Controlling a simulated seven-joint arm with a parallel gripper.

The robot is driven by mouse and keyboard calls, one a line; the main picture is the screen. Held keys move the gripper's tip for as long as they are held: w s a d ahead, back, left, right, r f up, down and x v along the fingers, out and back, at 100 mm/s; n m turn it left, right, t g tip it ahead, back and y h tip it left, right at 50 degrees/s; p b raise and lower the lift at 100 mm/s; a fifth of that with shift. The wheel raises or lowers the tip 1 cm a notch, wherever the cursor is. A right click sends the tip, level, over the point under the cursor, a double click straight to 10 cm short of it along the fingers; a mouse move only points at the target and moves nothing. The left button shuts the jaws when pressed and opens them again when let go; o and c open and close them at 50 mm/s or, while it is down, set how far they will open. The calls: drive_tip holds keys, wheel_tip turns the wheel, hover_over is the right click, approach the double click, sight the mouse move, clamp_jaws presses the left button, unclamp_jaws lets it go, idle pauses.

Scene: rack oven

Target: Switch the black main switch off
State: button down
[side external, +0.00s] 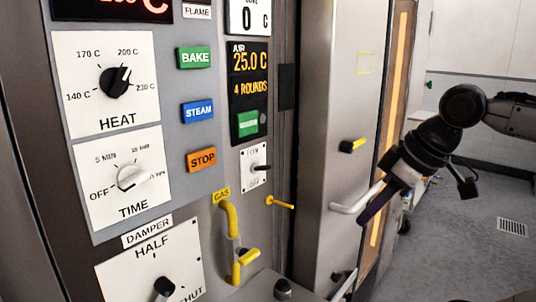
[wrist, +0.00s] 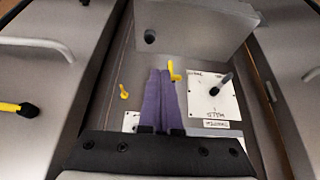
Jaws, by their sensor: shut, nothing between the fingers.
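A black toggle lever (side external: 262,168) stands out from a small white plate marked at top and bottom, at the right of the control panel in the side view. The lower mark looks like OFF; the lever sits near mid-plate and its setting is hard to tell. My gripper (side external: 366,219) is far to the right of it, in front of the door handle, pointing down and left. Its purple fingers (wrist: 165,99) are shut and empty in the wrist view.
A yellow gas handle (side external: 229,220) and a thin yellow lever (side external: 280,202) jut out below the plate. A metal door handle (side external: 356,200) and a yellow-black latch (side external: 352,145) project at the right. A grey box with a black knob (side external: 282,290) sits low.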

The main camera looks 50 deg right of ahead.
drive_tip(key=w+d+r, duration=0.1)
drive_tip(key=w+r, duration=1.2)
drive_tip(key=r, duration=0.4)
drive_tip(key=w+d, duration=0.3)
drive_tip(key=w, duration=0.6)
drive_tip(key=shift+w+f, duration=0.4)
drive_tip(key=shift+f, duration=0.1)
hover_over(262, 166)
drive_tip(key=f, duration=0.9)
drive_tip(key=shift+s+d, duration=0.15)
drive_tip(key=shift+s, duration=0.05)
drive_tip(key=shift+s+f, duration=0.25)
drive_tip(key=shift+f, duration=0.4)
drive_tip(key=shift+s+f, duration=0.2)
drive_tip(key=shift+f, duration=0.4)
drive_tip(key=shift+s+f, duration=0.15)
drive_tip(key=shift+f, duration=0.4)
